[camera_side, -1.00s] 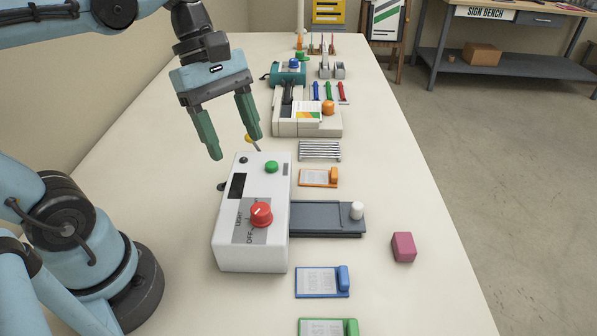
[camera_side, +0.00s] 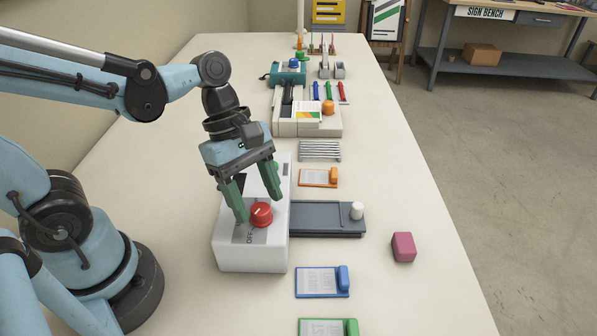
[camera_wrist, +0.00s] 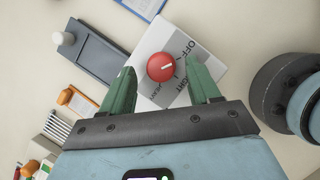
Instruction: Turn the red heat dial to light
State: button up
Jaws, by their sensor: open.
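The red heat dial (camera_side: 261,214) sits on the top face of a white laminator box (camera_side: 252,262), beside printed lettering of which OFF shows. My gripper (camera_side: 257,208) is open, with its green fingers above the box. In the side view the fingertips are close to the dial, one at its left and one at its upper right. In the wrist view the dial (camera_wrist: 161,67) lies just beyond and between the two open fingertips (camera_wrist: 165,80). No contact with the dial is visible. The white pointer line on the dial shows, but the LIGHT lettering is partly hidden by my gripper.
A dark grey slide tray (camera_side: 325,231) with a white knob extends right of the box. Blue (camera_side: 316,284) and orange (camera_side: 314,179) clip cards, a magenta block (camera_side: 403,247) and a metal rack (camera_side: 319,151) lie nearby.

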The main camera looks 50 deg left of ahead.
jog(key=shift+d+f, duration=0.25)
jog(key=shift+f, duration=0.35)
jog(key=c, duration=1)
jog(key=m+g, duration=0.1)
jog(key=m, duration=0.2)
jog(key=m+g, duration=0.1)
jog(key=m, duration=0.2)
jog(key=shift+w+y, duration=0.15)
jog(key=shift+y, duration=0.15)
jog(key=m+g, duration=0.1)
jog(key=m, duration=0.2)
jog(key=m+y, duration=0.1)
jog(key=m, duration=0.1)
jog(key=shift+w+d+m+g+y, duration=0.1)
jog(key=shift+d+m+g+y, duration=0.05)
jog(key=shift+m+g+y, duration=0.2)
